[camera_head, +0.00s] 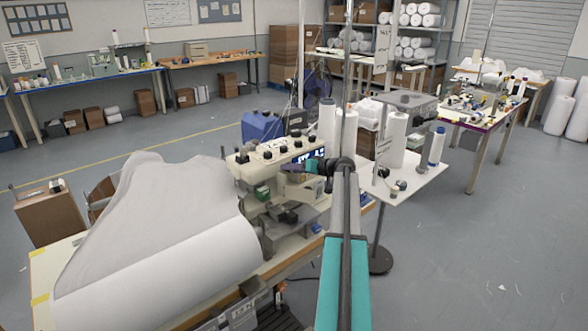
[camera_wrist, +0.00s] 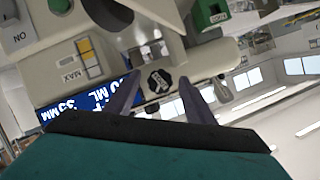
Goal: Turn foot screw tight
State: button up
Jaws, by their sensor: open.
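The sewing machine (camera_head: 262,166) stands on its table, cream coloured, with black knobs along its top and a blue display. In the wrist view a dark knob with a small white label (camera_wrist: 160,81), apparently the foot screw, sits on the machine's pale underside or face. My gripper (camera_wrist: 161,88) is open, with one grey finger on each side of this knob. I cannot tell whether the fingers touch it. In the head view my gripper (camera_head: 302,169) is at the right end of the machine head. The foot screw is hidden there.
A large white fabric roll (camera_head: 165,275) covers the table's left side. Tall white thread cones (camera_head: 395,140) stand on a side table close to the right of my arm. A panel marked MAX (camera_wrist: 85,58) and a blue display (camera_wrist: 85,103) lie near the fingers. Floor to the right is free.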

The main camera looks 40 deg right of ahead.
jog(key=c, duration=1.1)
jog(key=shift+o, duration=0.2)
jog(key=shift+f+m+b, duration=0.15)
jog(key=shift+m+b, duration=0.15)
jog(key=shift+b, duration=0.35)
jog(key=shift+d+f+m+t+y+b, duration=0.1)
jog(key=shift+m+t+y+b, duration=0.5)
jog(key=shift+m+b, duration=0.95)
jog(key=shift+d+f+m+t+y+b, duration=0.1)
jog(key=shift+m+t+y+b, duration=0.5)
jog(key=shift+m+b, duration=0.95)
jog(key=shift+m+t+y+b, duration=0.5)
jog(key=shift+m+y+b, duration=0.2)
jog(key=shift+m+b, duration=0.8)
